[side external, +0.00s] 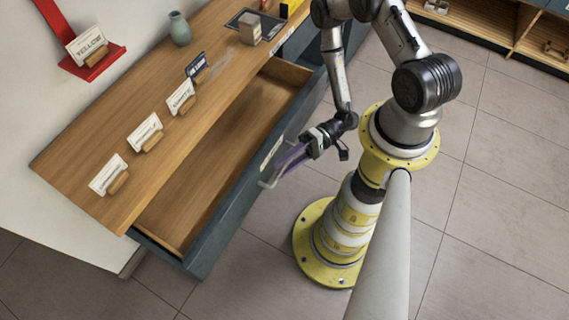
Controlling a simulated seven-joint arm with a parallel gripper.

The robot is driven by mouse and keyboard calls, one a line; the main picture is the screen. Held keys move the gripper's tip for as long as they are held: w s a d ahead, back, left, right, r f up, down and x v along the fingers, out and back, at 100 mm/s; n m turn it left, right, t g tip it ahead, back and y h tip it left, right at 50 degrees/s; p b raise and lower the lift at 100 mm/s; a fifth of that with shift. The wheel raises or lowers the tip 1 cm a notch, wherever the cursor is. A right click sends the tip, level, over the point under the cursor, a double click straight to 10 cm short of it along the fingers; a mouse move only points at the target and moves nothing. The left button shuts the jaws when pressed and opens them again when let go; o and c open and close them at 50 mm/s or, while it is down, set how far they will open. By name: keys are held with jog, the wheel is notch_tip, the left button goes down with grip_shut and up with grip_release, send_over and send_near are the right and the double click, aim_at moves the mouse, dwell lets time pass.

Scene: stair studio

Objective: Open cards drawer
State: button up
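A wide drawer (228,213) with a dark blue-grey front and a wooden inside stands pulled out from under the wooden counter. Its inside looks empty where I can see it. A pale label (271,152) sits on its front; the writing is too small to read. A light bar handle (266,184) is on the front near the label. My gripper (284,170) reaches in from the right, with its fingers at the handle. I cannot tell whether the fingers are closed around the handle or only beside it.
The counter top (150,90) carries several small cards in wooden holders, a green vase (180,29), a dark tray (255,24) and a small box (250,29). A red stand (92,62) is at the wall. Tiled floor (490,220) is clear at the right.

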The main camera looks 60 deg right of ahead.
jog(key=shift+d, duration=0.1)
jog(key=v, duration=0.7)
jog(key=shift+d, duration=0.15)
dwell(0.3)
jog(key=shift+s, duration=0.15)
